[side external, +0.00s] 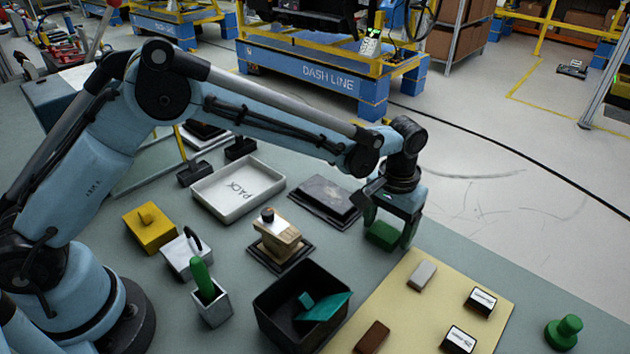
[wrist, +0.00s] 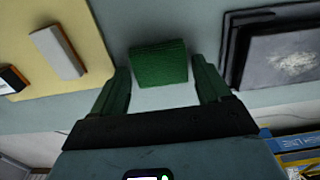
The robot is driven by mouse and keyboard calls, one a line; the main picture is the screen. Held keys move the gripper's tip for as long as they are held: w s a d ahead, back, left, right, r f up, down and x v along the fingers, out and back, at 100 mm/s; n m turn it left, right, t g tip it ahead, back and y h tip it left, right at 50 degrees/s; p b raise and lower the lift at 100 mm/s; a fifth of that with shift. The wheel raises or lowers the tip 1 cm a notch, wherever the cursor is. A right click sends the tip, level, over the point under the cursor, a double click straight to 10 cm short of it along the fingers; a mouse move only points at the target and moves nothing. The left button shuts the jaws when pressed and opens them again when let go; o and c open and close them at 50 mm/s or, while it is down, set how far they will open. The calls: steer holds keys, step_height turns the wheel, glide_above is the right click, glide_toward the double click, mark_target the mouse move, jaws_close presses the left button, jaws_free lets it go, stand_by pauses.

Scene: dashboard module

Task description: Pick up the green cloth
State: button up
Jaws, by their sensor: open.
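The green cloth (side external: 382,235) is a folded, block-like piece on the grey-green bench, right of the dark framed pad. It also shows in the wrist view (wrist: 158,62), upper middle, between and just beyond the finger ends. My gripper (side external: 389,228) is open and points down over the cloth, one finger to either side in the picture. In the wrist view my gripper (wrist: 162,76) shows a gap between each finger and the cloth. I cannot tell exactly how far the fingertips are above the bench.
A yellow mat (side external: 405,318) with several small blocks lies in front. A black bin (side external: 270,315) holds teal pieces. A dark framed pad (side external: 325,198) and white PACK tray (side external: 225,205) lie left of the cloth. A green knobbed piece (side external: 563,332) stands at far right.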

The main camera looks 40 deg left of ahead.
mark_target(387, 230)
steer(key=c, duration=0.8)
steer(key=shift+r, duration=0.1)
steer(key=shift+r, duration=0.55)
step_height(387, 230, up, 3)
steer(key=shift+f, duration=0.1)
steer(key=s+d+r, duration=0.6)
steer(key=s+r, duration=0.1)
steer(key=s, duration=0.2)
steer(key=shift+s+d, duration=0.3)
steer(key=shift+d, duration=0.1)
